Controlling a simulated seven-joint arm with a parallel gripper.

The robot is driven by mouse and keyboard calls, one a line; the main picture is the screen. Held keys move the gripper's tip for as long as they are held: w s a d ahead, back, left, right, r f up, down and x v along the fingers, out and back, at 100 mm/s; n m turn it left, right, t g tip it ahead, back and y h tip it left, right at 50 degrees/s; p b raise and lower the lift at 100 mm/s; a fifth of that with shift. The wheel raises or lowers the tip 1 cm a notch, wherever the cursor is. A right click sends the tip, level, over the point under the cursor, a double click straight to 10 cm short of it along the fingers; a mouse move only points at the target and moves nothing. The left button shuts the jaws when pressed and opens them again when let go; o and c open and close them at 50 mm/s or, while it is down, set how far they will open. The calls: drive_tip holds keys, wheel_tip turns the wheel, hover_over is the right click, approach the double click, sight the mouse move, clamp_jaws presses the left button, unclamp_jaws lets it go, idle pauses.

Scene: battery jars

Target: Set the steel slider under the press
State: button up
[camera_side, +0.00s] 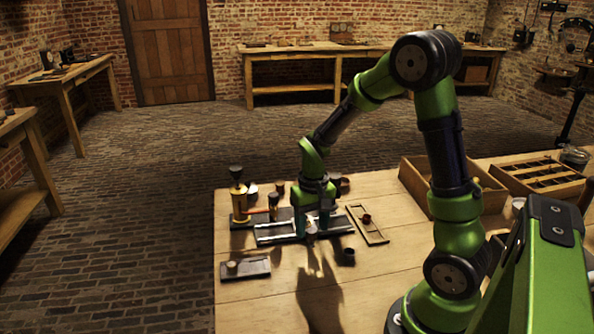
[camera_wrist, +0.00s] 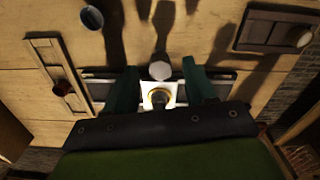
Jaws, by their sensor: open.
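A brass press (camera_side: 240,198) with a dark cap and a red lever stands at the left end of a long metal rail (camera_side: 342,226). My gripper (camera_side: 312,222) is low over the rail, to the right of the press. In the wrist view its two green fingers (camera_wrist: 160,88) are open and apart. Between them is a bright steel slider (camera_wrist: 148,91) with a round grey knob (camera_wrist: 160,70) and a yellowish ring. The fingers are on either side of it; I cannot tell whether they touch it. In the side view the fingers mostly hide the slider.
A wooden slotted board (camera_side: 374,229) with a dark red piece lies right of the rail. A dark plate with a pale knob (camera_side: 245,267) lies in front. A small dark cup (camera_side: 347,256) stands nearby. Wooden trays (camera_side: 540,176) are at the right.

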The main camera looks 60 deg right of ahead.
drive_tip(key=shift+f, duration=0.5)
clamp_jaws()
